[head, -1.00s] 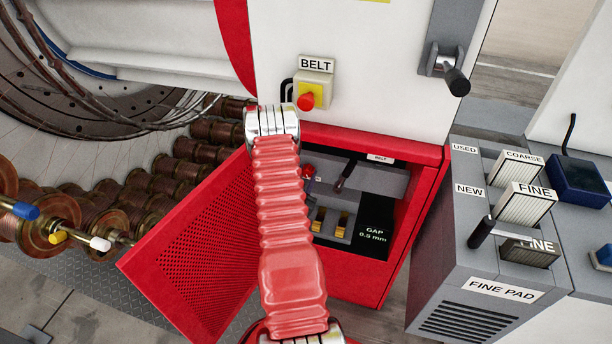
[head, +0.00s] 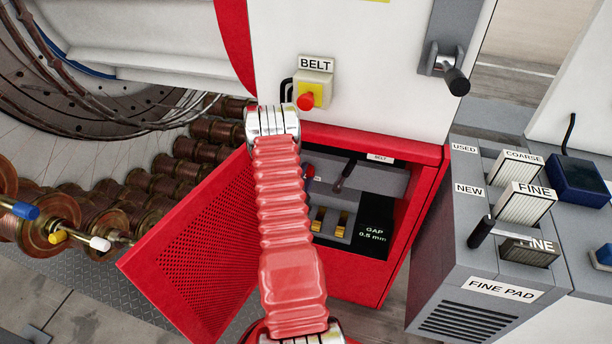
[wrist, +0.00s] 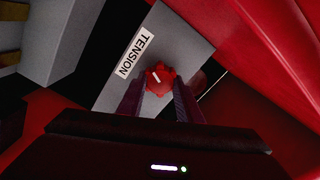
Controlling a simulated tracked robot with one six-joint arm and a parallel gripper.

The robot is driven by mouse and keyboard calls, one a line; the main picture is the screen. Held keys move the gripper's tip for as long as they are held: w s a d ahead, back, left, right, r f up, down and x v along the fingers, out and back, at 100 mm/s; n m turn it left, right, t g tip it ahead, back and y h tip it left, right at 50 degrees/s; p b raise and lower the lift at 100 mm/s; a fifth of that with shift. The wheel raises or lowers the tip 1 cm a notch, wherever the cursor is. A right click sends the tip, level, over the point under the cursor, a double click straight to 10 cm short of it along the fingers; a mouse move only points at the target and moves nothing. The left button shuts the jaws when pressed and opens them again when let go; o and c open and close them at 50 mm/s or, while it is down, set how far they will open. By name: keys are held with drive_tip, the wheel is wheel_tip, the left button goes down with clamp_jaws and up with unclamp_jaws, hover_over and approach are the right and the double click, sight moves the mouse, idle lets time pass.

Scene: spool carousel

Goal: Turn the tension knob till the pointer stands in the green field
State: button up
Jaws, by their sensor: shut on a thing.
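The red tension knob (wrist: 160,80) shows in the wrist view, on a grey panel below a white TENSION label (wrist: 135,52). It has a white mark on its face. My gripper (wrist: 160,92) is shut on the knob, with a dark finger on each side of it. In the head view my red sleeved arm covers most of the gripper. A small red part (head: 309,172) shows just right of the arm inside the open compartment; I cannot tell if it is the knob. I cannot make out the pointer or the green field in either view.
The open red perforated door (head: 205,250) hangs left of the compartment. Inside are a black lever (head: 345,175) by a BELT label and a GAP 0.5 mm plate (head: 374,232). A grey pad holder (head: 450,270) stands at right. Copper spools (head: 105,212) lie at left.

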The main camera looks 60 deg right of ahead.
drive_tip(key=shift+s+f, duration=0.1)
idle(0.4)
drive_tip(key=o, duration=1)
drive_tip(key=shift+o, duration=0.2)
drive_tip(key=shift+a, duration=0.1)
drive_tip(key=s+a, duration=0.2)
drive_tip(key=a, duration=1.1)
drive_tip(key=shift+a, duration=0.25)
